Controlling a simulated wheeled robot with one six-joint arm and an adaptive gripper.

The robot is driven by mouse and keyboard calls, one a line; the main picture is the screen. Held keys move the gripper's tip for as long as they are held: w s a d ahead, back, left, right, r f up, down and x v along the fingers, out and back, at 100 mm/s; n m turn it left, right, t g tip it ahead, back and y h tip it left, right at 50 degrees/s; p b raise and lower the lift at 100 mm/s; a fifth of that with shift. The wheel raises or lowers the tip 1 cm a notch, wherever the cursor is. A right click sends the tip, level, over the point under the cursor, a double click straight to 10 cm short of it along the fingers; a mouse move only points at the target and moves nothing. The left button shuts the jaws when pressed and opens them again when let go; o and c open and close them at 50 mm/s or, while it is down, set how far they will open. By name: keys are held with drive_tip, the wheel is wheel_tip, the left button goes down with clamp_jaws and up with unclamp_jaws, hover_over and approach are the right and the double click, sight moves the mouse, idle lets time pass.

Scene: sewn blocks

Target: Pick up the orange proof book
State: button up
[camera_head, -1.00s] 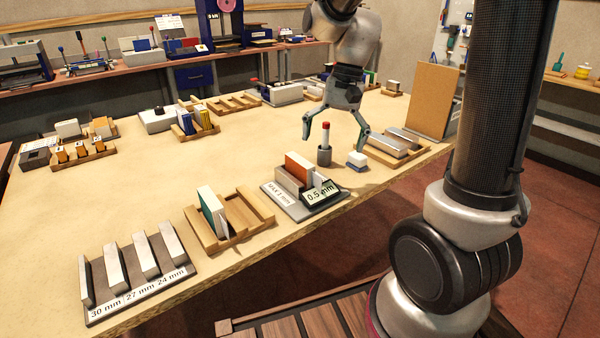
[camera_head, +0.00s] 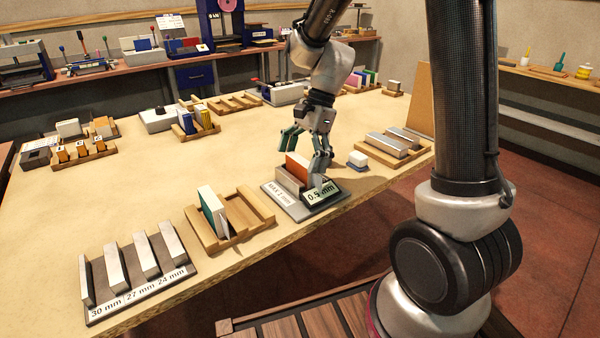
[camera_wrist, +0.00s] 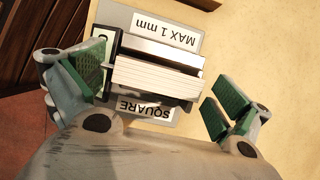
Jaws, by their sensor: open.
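The orange proof book (camera_head: 297,167) stands upright in a grey gauge stand (camera_head: 314,209) marked "MAX 1 mm", with a "0.5 mm" display at its front. My gripper (camera_head: 304,158) is open just above it, pointing down, and partly covers the book and stand. In the wrist view the book shows from above as a stack of white page edges (camera_wrist: 155,78); its orange cover does not show there. My open gripper (camera_wrist: 160,88) has its green-padded fingers on both sides of the book, apart from it.
A wooden rack (camera_head: 228,238) with a green book (camera_head: 211,213) stands to the left. A white and blue block (camera_head: 357,160) and a wooden tray of metal bars (camera_head: 390,146) lie to the right. A plate with metal blocks (camera_head: 140,289) is at front left. The table middle is clear.

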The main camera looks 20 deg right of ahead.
drive_tip(key=shift+a+f, duration=0.15)
drive_tip(key=shift+f, duration=0.2)
drive_tip(key=c, duration=1.1)
